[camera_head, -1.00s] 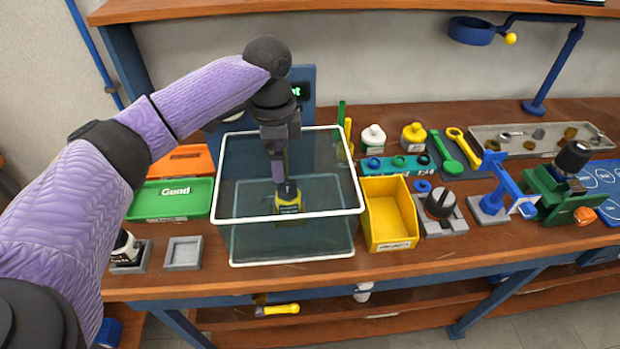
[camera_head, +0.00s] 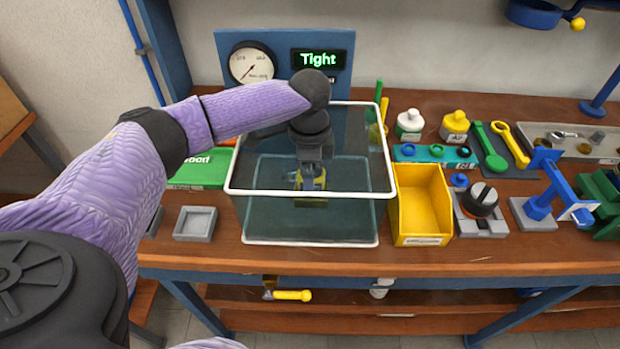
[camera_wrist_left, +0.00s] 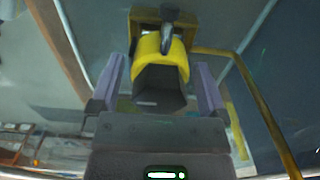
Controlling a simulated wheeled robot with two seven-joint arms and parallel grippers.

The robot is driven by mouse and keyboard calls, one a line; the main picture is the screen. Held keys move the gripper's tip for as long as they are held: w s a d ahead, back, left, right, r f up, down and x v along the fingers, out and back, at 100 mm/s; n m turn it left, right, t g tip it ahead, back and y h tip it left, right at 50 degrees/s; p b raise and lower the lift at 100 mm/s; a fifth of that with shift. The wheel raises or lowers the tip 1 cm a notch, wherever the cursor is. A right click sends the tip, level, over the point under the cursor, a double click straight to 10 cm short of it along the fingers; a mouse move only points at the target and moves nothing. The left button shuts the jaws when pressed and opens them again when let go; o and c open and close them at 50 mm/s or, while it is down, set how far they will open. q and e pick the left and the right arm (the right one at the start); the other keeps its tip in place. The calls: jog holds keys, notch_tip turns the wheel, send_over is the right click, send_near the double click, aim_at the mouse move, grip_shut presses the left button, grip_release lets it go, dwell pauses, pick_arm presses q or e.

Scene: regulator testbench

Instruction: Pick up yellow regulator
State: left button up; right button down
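The yellow regulator (camera_head: 319,182) is inside the clear tank (camera_head: 260,224) and is partly hidden by my left gripper (camera_head: 311,176) in the head view. In the left wrist view the regulator (camera_wrist_left: 160,62) has a yellow collar and a black part pointing towards the palm. The left gripper (camera_wrist_left: 160,80) has one finger on each side of it, with a visible gap at both sides, so it looks open around it. The right gripper is not in view.
The tank has a white rim. A yellow bin (camera_head: 422,205) stands close to its right, and a gauge panel reading "Tight" (camera_head: 319,59) stands behind. A grey square tray (camera_head: 195,223) is to the left. Bottles (camera_head: 455,127) and tools crowd the right side.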

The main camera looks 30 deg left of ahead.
pick_arm(q)
grip_shut()
jog(key=shift+r, duration=0.1)
